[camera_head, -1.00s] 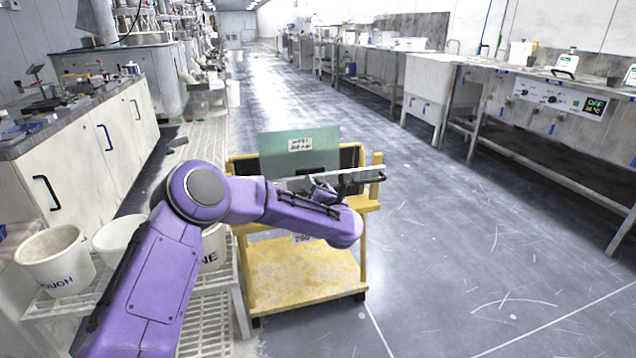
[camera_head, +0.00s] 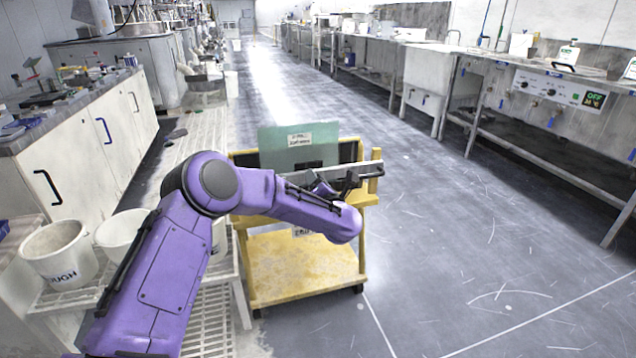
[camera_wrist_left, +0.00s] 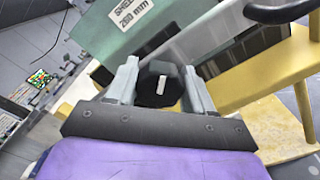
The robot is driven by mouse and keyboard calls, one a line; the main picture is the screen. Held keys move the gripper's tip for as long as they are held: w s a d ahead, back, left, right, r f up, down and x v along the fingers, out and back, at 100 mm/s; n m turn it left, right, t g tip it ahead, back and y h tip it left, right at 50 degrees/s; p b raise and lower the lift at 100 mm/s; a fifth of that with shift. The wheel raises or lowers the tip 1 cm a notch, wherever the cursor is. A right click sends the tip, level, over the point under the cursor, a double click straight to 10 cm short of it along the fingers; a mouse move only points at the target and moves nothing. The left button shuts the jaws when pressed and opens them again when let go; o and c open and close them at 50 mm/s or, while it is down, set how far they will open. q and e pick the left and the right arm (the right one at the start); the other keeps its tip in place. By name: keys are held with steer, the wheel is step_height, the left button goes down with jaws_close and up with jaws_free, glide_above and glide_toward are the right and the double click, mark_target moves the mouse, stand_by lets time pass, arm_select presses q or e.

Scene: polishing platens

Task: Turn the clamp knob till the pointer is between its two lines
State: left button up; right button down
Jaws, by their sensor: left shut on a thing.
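In the left wrist view, the black clamp knob (camera_wrist_left: 158,92) with a short white pointer mark is between the two grey fingers of my left gripper (camera_wrist_left: 160,70). The gripper is shut on the knob. The two lines for the pointer cannot be made out. In the head view, my purple left arm reaches over the yellow cart (camera_head: 300,265) and hides the knob and most of the gripper. A green plate (camera_head: 300,150) with a white label stands upright behind the clamp bar (camera_head: 352,172). My right gripper is not in view.
A black handle (camera_wrist_left: 280,10) is close to the gripper at the upper right of the wrist view. White buckets (camera_head: 60,255) stand on a slatted rack left of the cart. The floor right of the cart is clear.

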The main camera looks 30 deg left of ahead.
arm_select(q)
steer(key=o, duration=1)
steer(key=p+v, duration=0.1)
steer(key=v, duration=0.9)
steer(key=shift+s+d, duration=0.2)
